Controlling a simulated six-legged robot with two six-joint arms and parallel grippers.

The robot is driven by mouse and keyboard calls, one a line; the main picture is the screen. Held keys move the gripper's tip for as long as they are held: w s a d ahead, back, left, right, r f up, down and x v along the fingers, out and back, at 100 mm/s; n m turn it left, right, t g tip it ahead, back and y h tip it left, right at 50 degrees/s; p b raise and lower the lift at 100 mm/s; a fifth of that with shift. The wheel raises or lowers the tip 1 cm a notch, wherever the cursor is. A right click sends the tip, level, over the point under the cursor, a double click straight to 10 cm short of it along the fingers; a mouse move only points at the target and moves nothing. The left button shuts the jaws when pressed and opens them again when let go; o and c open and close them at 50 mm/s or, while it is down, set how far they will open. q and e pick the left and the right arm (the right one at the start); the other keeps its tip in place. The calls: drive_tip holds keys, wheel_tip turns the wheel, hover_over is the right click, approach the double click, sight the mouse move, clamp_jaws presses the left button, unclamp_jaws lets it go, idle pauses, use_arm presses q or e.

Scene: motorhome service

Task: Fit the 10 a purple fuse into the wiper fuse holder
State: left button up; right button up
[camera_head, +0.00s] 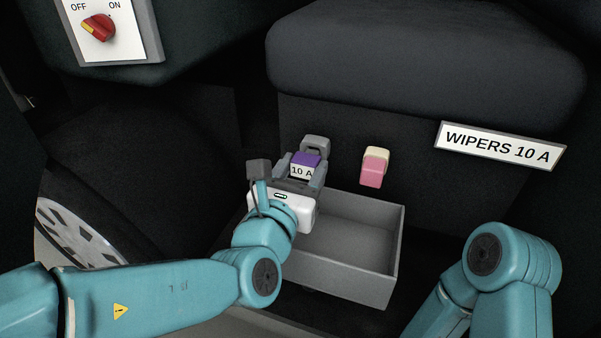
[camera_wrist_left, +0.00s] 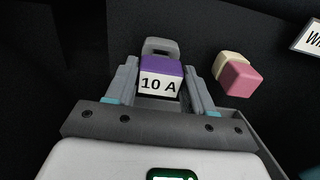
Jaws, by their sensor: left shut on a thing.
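The purple fuse (camera_head: 307,159) with a white "10 A" label sits between the two grey fingers of my left gripper (camera_head: 302,172), which is shut on it. In the left wrist view the fuse (camera_wrist_left: 161,68) shows its purple top and label, with a finger on each side. A grey holder-like piece (camera_head: 316,143) is just beyond the fuse; it also shows in the left wrist view (camera_wrist_left: 160,46). I cannot tell whether fuse and grey piece touch. A white sign (camera_head: 500,145) reading "WIPERS 10 A" is on the right. My right gripper is out of view.
A pink block with a cream back (camera_head: 372,173) is on the dark panel right of the fuse. An open grey tray (camera_head: 402,245) lies below, empty where visible. A red OFF/ON switch (camera_head: 98,28) is top left. A dark padded ledge (camera_head: 420,60) overhangs the panel.

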use_arm(q)
drive_tip(key=shift+x, duration=1.05)
drive_tip(key=o, duration=1.1)
